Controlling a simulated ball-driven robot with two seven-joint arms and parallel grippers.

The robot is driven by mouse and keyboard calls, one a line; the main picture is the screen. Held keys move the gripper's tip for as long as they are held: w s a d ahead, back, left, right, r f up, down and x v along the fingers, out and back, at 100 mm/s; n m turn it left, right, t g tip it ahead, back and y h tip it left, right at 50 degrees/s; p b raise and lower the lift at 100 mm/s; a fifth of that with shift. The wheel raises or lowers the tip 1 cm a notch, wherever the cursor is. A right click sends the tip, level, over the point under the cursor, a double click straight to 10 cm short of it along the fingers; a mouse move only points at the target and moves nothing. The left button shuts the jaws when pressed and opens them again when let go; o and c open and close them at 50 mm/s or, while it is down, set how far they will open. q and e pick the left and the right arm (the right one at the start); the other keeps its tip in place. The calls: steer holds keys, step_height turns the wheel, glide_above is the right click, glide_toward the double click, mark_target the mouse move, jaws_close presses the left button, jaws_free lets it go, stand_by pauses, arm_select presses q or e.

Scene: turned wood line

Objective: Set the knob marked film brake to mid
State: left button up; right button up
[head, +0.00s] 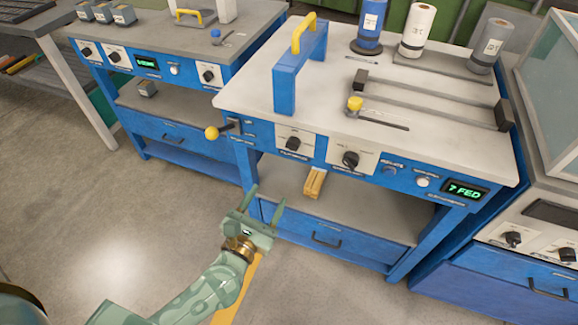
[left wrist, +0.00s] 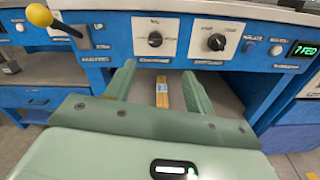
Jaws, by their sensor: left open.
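The near blue bench has two black knobs on white plates, a left knob (head: 294,143) and a right knob (head: 350,159). The left wrist view also shows the left knob (left wrist: 155,39) and the right knob (left wrist: 216,42). Labels sit under both, too small to read, so I cannot tell which is the film brake. My left gripper (head: 262,202) is open and empty, in front of and below the panel, touching neither knob. It also shows in the left wrist view (left wrist: 158,76), its fingers apart below the knobs. My right gripper is not in view.
A yellow-balled lever (head: 212,133) sticks out left of the knobs. A display (head: 465,190) reads "7 FED". A wooden block (head: 314,183) lies on the shelf below. Similar benches with knobs stand at left and right. The floor in front is clear.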

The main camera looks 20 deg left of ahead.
arm_select(q)
steer(key=n, duration=0.2)
steer(key=b, duration=0.2)
glide_toward(290, 149)
steer(key=w, duration=0.9)
steer(key=shift+w+d, duration=0.2)
steer(key=shift+d, duration=0.15)
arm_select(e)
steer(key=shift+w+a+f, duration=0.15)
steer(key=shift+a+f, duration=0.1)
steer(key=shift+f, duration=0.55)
arm_select(q)
steer(key=c, duration=1)
